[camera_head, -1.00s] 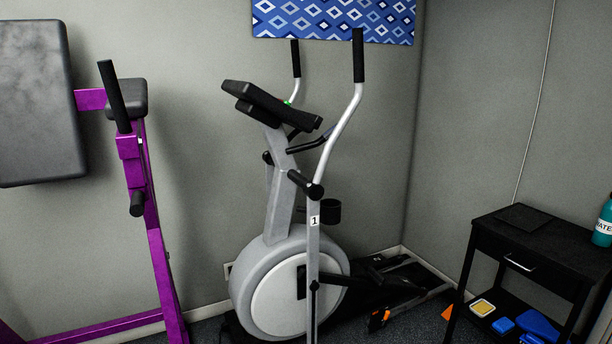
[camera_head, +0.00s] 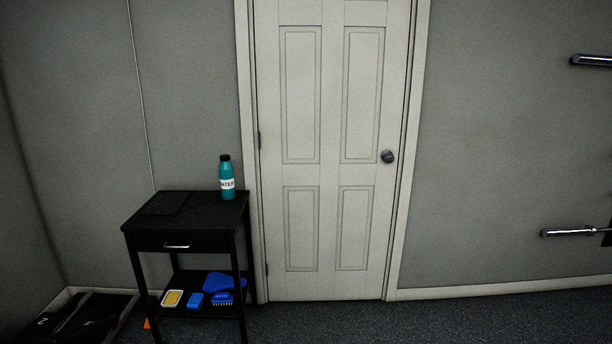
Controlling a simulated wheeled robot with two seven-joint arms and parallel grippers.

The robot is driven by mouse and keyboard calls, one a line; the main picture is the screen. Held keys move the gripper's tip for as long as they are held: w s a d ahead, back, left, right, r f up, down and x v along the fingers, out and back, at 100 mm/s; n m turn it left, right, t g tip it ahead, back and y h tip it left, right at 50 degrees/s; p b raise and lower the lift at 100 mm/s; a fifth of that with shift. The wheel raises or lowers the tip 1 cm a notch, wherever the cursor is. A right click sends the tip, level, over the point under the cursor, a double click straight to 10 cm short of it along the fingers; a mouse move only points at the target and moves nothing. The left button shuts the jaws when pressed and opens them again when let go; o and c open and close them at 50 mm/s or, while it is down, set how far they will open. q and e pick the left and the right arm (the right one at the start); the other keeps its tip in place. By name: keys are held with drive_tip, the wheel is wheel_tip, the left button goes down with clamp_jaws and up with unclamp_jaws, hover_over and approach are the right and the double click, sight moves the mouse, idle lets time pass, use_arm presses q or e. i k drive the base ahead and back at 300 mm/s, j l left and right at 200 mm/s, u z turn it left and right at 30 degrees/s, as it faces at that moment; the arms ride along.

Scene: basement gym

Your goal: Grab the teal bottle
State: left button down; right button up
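The teal bottle (camera_head: 227,178) stands upright on top of a small black side table (camera_head: 208,209), near its right back corner. It has a black cap and a white label with dark letters, partly readable as "ATER". Neither of my grippers shows in the head view, and nothing touches the bottle.
A dark flat pad (camera_head: 166,203) lies on the tabletop left of the bottle. The lower shelf holds a yellow sponge in a tray (camera_head: 172,298), a blue cloth (camera_head: 222,281) and blue brushes. A white closed door (camera_head: 331,150) stands behind. Carpet right of the table is clear.

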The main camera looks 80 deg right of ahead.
sight(226, 170)
drive_tip(key=z, duration=2.2)
drive_tip(key=i+l+z, duration=0.1)
drive_tip(key=i, duration=0.65)
drive_tip(key=i+l+z, duration=0.1)
drive_tip(key=i+l, duration=0.15)
drive_tip(key=i, duration=0.5)
